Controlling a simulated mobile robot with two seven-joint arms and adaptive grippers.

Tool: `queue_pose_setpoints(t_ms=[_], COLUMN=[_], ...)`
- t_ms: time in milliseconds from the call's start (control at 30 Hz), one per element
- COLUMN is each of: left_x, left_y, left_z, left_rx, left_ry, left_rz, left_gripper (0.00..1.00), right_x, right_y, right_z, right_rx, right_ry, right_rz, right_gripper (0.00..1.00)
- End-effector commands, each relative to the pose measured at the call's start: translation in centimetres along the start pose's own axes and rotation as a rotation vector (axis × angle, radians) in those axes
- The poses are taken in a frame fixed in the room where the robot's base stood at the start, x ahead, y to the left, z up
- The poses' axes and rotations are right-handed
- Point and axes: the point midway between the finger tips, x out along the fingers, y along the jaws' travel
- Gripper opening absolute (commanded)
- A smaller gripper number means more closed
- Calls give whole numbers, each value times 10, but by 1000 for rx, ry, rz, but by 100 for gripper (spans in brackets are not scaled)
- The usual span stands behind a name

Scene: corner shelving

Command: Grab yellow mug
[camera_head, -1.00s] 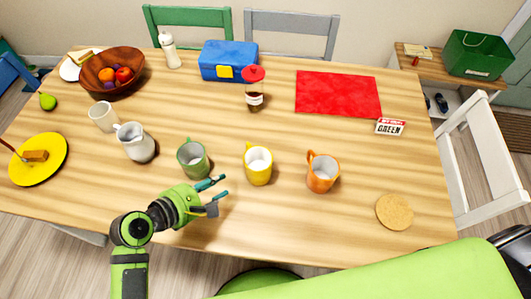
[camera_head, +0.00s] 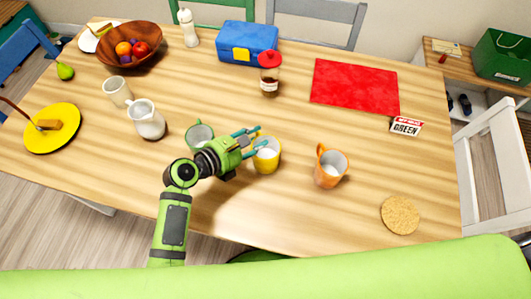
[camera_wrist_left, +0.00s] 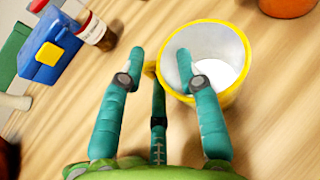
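The yellow mug (camera_head: 267,158) stands upright on the wooden table, between a green mug and an orange mug. Its white inside and yellow rim show in the left wrist view (camera_wrist_left: 228,88). My left gripper (camera_head: 254,139) is at the mug's left side in the head view, with its fingers spread. In the left wrist view the gripper (camera_wrist_left: 160,65) is open; one finger overlaps the mug's opening and another is outside it on the left. I cannot tell whether any finger touches the mug. My right gripper is not in view.
The green mug (camera_head: 199,134) is close behind my left gripper, partly hidden. The orange mug (camera_head: 331,168) stands to the right. A white pitcher (camera_head: 147,121), a sauce jar (camera_head: 269,80) and a blue lunchbox (camera_head: 246,42) are farther off.

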Motion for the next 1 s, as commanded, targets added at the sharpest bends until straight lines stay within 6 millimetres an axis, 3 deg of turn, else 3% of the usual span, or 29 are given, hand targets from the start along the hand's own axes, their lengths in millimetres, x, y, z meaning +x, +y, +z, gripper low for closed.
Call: queue_pose_setpoints(t_ms=[100,200,1000], left_x=[0,0,-4], left_y=[0,0,0], left_z=[0,0,11], left_rx=[0,0,1], left_ry=[0,0,-5], left_rz=[0,0,-1], left_gripper=[34,0,0], right_x=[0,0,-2], right_y=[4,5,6], right_z=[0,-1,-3], right_rx=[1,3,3], right_ry=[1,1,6], right_rz=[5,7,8], right_gripper=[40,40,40])
